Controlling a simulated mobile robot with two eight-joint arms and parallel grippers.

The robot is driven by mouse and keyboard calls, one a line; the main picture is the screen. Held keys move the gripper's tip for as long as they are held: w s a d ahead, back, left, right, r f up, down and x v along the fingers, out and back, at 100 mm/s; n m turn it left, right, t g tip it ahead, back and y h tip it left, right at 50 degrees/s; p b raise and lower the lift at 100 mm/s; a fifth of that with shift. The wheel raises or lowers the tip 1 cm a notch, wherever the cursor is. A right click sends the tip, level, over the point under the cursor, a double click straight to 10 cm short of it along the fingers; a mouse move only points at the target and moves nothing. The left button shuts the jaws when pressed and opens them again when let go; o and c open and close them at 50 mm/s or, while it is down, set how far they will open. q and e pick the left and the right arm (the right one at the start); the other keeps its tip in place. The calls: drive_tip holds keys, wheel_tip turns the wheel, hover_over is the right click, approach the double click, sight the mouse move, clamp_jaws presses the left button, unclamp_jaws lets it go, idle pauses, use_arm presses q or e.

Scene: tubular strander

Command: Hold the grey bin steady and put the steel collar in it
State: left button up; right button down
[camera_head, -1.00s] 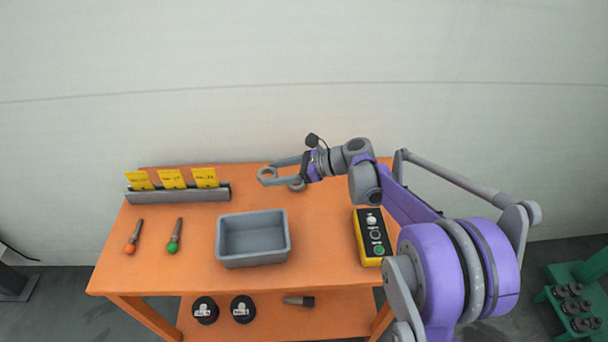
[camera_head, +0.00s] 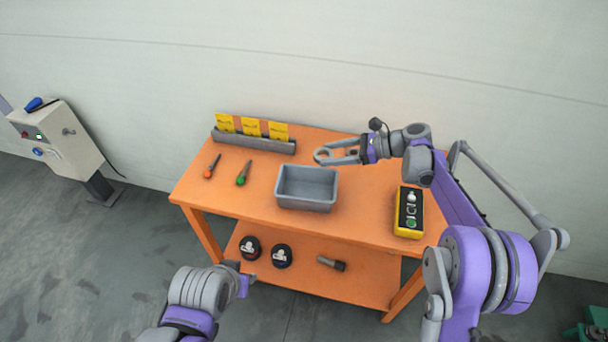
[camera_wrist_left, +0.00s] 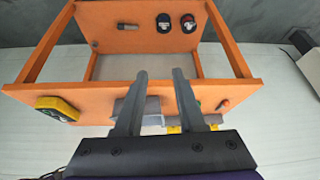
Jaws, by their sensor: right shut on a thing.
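The grey bin (camera_head: 306,202) stands upright and empty on the orange table, near its middle. My right gripper (camera_head: 324,156) is above the table, behind and slightly right of the bin. It is shut on the steel collar (camera_head: 321,154), a small grey ring at its fingertips, partly hidden by the fingers. My left arm comes in low at the left in the head view, in front of the table and apart from the bin. In the left wrist view my left gripper (camera_wrist_left: 159,74) is open, with nothing between its fingers; the bin (camera_wrist_left: 152,104) shows partly behind them.
A rack with yellow cards (camera_head: 254,143) stands at the table's back left. An orange-tipped tool (camera_head: 211,167) and a green-tipped tool (camera_head: 243,174) lie left of the bin. A yellow control box (camera_head: 409,211) lies right. The lower shelf (camera_head: 300,272) holds dark round items and a cylinder.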

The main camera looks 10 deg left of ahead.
use_arm(q)
drive_tip(key=w+t, duration=0.4)
drive_tip(key=w, duration=0.9)
drive_tip(key=t, duration=0.4)
approach(284, 171)
drive_tip(key=x, duration=0.6)
drive_tip(key=shift+w+a+f, duration=0.1)
drive_tip(key=shift+w+f, duration=0.05)
drive_tip(key=shift+f, duration=0.35)
clamp_jaws()
